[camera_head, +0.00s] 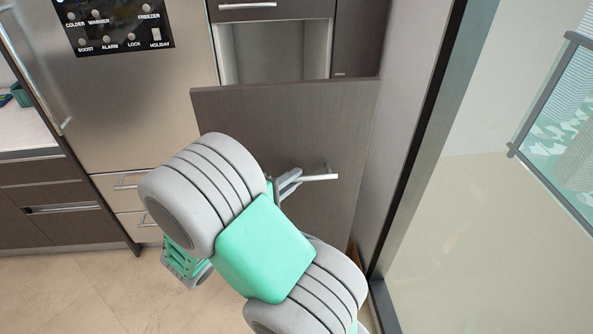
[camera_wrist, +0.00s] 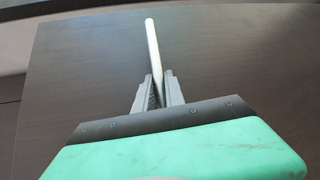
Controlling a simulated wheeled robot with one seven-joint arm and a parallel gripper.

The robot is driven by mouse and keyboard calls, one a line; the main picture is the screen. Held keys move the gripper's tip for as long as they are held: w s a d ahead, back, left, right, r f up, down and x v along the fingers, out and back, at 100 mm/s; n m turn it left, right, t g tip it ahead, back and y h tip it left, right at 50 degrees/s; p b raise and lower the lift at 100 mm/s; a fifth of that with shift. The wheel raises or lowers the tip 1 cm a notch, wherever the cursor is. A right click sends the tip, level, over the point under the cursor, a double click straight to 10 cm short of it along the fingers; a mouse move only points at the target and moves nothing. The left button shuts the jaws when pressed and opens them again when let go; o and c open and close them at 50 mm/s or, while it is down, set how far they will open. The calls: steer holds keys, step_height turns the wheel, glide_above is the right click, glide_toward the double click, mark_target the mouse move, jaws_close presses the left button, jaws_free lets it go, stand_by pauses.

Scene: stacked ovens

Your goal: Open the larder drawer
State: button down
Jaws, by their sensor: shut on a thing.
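The larder drawer has a tall dark brown front (camera_head: 290,125) with a metal bar handle (camera_head: 322,177). The front stands out from the cabinet, and a grey open space (camera_head: 275,52) shows above its top edge. My gripper (camera_head: 288,184) is at the left part of the handle, partly hidden by my arm. In the wrist view, the fingers of my gripper (camera_wrist: 158,88) are closed around the near end of the handle (camera_wrist: 152,45), with the dark front (camera_wrist: 235,60) behind. The drawer's inside below the top edge is hidden.
A steel fridge (camera_head: 130,100) with a control panel stands to the left. Another drawer with a bar handle (camera_head: 247,5) is above. A dark-framed glass pane (camera_head: 490,190) is close on the right. Tiled floor (camera_head: 70,290) is free at the lower left.

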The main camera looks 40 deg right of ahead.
steer(key=c, duration=1.4)
jaws_free()
steer(key=shift+a+r+p, duration=0.3)
steer(key=shift+r+p, duration=0.05)
steer(key=shift+p, duration=0.6)
steer(key=f+p+v, duration=0.1)
steer(key=p+v, duration=0.3)
steer(key=v, duration=0.3)
steer(key=shift+r+p, duration=0.2)
steer(key=shift+p, duration=0.1)
